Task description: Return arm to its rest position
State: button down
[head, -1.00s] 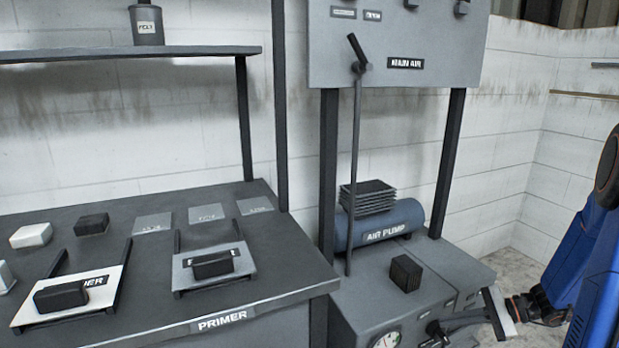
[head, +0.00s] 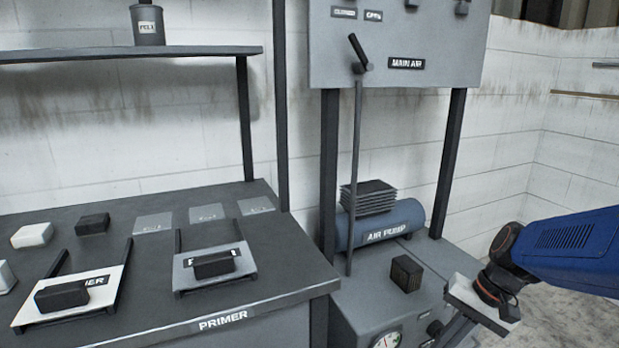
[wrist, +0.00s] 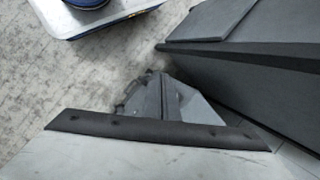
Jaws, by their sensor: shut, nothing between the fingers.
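My arm (head: 575,250), blue with a dark wrist, reaches in from the right edge in the head view. It ends in a pale plate (head: 482,304) beside the air pump's grey base. The fingers are hard to make out in the head view. In the wrist view my gripper (wrist: 163,92) shows beyond a dark bar, with its grey fingers together and nothing held. Grey floor lies below it, with no contact visible.
The grey pump base (head: 440,268) carries a blue air pump cylinder (head: 385,226) and a small dark block (head: 406,273). A primer bench (head: 110,220) with blocks and trays stands left. Floor shows at right.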

jog(key=s+r+n+t+h, duration=0.4)
jog(key=s+r+n, duration=0.1)
jog(key=s, duration=0.3)
jog(key=shift+s+d+r+n+t+h, duration=0.2)
jog(key=shift+d+r+n+t+h, duration=0.1)
jog(key=shift+d+r, duration=0.25)
jog(key=shift+a+r, duration=0.1)
dwell(0.5)
